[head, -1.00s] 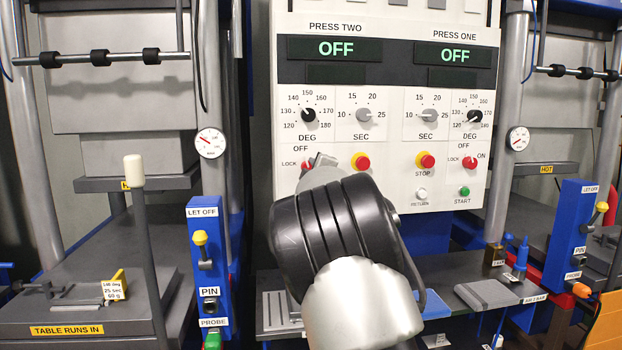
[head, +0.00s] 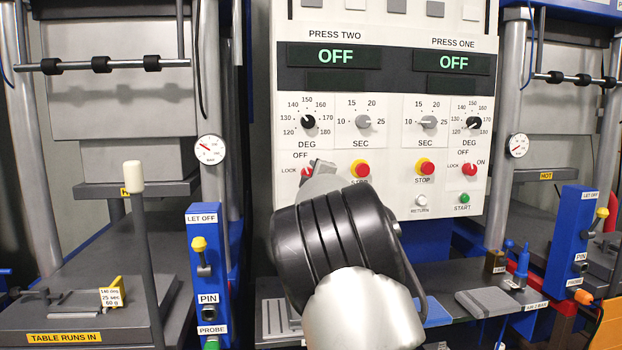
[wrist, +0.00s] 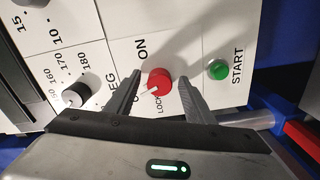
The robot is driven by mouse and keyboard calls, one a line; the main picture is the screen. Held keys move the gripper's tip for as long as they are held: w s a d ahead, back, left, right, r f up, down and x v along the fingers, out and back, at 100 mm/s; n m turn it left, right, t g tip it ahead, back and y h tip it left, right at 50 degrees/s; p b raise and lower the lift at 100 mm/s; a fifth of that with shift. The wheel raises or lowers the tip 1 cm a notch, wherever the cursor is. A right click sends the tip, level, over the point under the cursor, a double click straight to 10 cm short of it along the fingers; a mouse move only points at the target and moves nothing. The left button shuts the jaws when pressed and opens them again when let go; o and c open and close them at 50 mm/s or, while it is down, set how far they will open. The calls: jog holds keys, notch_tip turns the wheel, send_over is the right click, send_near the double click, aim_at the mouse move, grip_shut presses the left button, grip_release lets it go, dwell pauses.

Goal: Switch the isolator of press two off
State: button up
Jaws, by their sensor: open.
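The isolator of press two is a red knob (wrist: 160,82) between my fingers in the wrist view. Its white pointer mark aims lower left, away from ON, towards the side where a finger hides the lettering. LOCK shows just below it. In the head view the knob (head: 306,171) peeks out left of my gripper (head: 322,168), under the OFF label. My gripper (wrist: 158,92) is open, one finger on each side of the knob; gaps seem to show, but contact is hard to judge. The press two display (head: 335,57) reads OFF.
A red stop button on yellow (head: 359,169) sits close right of my gripper. A green START button (wrist: 218,69) and the DEG dial (wrist: 76,95) flank the knob. Press one has its own red isolator (head: 470,169). A post with a cream knob (head: 134,177) stands left.

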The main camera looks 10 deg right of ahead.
jog(key=s, duration=1.7)
jog(key=shift+s, duration=0.2)
jog(key=s+f+m+g, duration=0.4)
jog(key=s+f+m, duration=0.15)
jog(key=s, duration=0.75)
jog(key=s+f+m+g, duration=0.4)
jog(key=s+f, duration=0.2)
jog(key=s, duration=0.6)
jog(key=s+f+m+g, duration=0.4)
jog(key=s+f+m, duration=0.15)
jog(key=s, duration=0.75)
notch_tip(320, 180, up, 25)
jog(key=p, duration=2.5)
jog(key=shift+s+a+n+p, duration=0.2)
jog(key=shift+s+n+p, duration=0.05)
jog(key=shift+n+p, duration=0.1)
